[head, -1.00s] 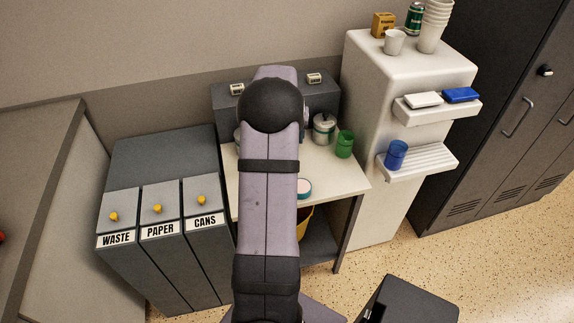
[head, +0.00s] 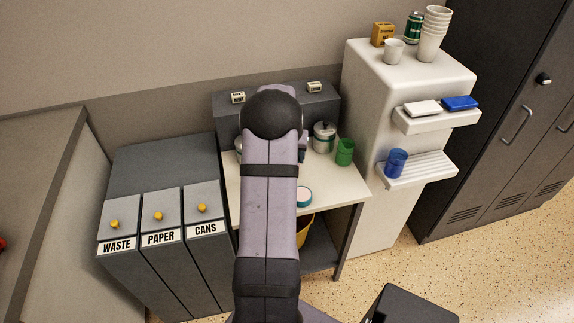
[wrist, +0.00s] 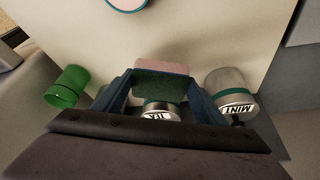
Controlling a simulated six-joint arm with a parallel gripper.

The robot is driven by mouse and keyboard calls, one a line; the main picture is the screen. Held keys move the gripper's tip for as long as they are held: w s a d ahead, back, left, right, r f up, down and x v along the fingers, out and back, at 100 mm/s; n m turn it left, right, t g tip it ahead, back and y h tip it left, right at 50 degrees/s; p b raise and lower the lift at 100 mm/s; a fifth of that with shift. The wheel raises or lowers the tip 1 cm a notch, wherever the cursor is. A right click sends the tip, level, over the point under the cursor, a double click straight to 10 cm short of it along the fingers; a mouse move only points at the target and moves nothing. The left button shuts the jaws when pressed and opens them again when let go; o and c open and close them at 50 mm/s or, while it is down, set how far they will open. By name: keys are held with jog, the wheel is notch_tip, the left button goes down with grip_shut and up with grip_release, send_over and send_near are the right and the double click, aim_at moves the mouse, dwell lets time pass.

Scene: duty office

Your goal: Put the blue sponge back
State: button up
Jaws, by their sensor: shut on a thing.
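My gripper (wrist: 162,92) is shut on a block with a pale pink top and a dark green face (wrist: 160,84), shaped like a sponge; I see no blue on it. It is above the counter, in front of an open-looking canister marked TEA (wrist: 160,112). In the head view my arm hides the gripper and the block. A flat blue block (head: 460,103), possibly a sponge, lies on the upper shelf of the white cabinet, next to a white block (head: 422,107).
A MINT canister (wrist: 231,92) and a green cup (wrist: 68,87) flank the gripper. A round lid-like disc (head: 304,196) lies on the counter (head: 338,187). A blue cup (head: 396,162) stands on the lower ribbed shelf (head: 430,171). Labelled bins (head: 160,205) stand left.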

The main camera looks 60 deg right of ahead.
jog(key=shift+f, duration=2.25)
jog(key=shift+f, duration=0.15)
jog(key=o, duration=1)
jog(key=shift+o, duration=0.2)
jog(key=shift+r+p, duration=0.25)
jog(key=shift+p, duration=0.05)
jog(key=b+v, duration=0.1)
jog(key=v, duration=1.1)
jog(key=shift+w+a+f, duration=0.1)
